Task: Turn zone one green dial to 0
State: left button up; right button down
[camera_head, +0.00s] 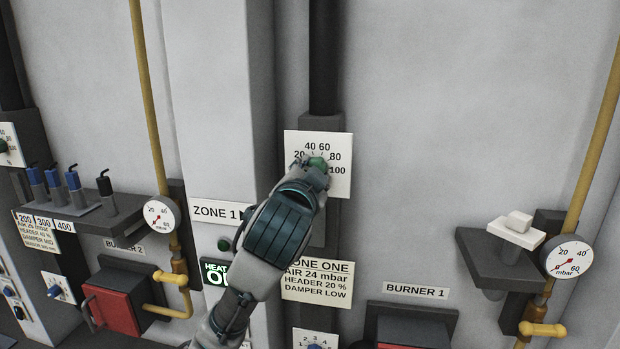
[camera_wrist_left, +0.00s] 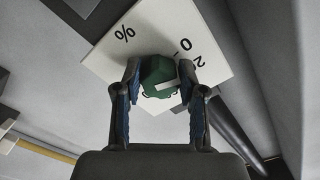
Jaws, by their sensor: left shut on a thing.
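The green dial (camera_head: 318,163) sits on a white scale plate (camera_head: 343,145) marked 20, 40, 60, 80 and 100 in the head view. My left gripper (camera_head: 312,170) covers the lower left of the plate and part of the dial. In the left wrist view the green dial (camera_wrist_left: 160,76) lies between the two fingers of my left gripper (camera_wrist_left: 160,88), which are shut on its sides. A white pointer mark shows on the dial there. The plate (camera_wrist_left: 118,58) shows "%", 0 and 20 beside it. My right gripper is not in view.
A ZONE 1 label (camera_head: 216,213) and a ZONE ONE card (camera_head: 317,281) are near my left arm. A BURNER 1 label (camera_head: 416,291), a grey shelf (camera_head: 490,262) and a gauge (camera_head: 569,258) stand right. The wall right of the plate is clear.

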pick_arm(q)
jog(key=n, duration=0.5)
jog(key=shift+d+f+b, duration=0.1)
jog(key=shift+d+b, duration=0.05)
jog(key=shift+b, duration=0.25)
jog(key=shift+n, duration=0.3)
jog(key=o, duration=0.9)
jog(key=shift+o, duration=1.2)
jog(key=shift+w, duration=0.15)
jog(key=shift+w+d, duration=0.1)
jog(key=shift+d, duration=0.05)
jog(key=s+a, duration=0.2)
jog(key=s, duration=0.9)
jog(key=shift+s, duration=0.3)
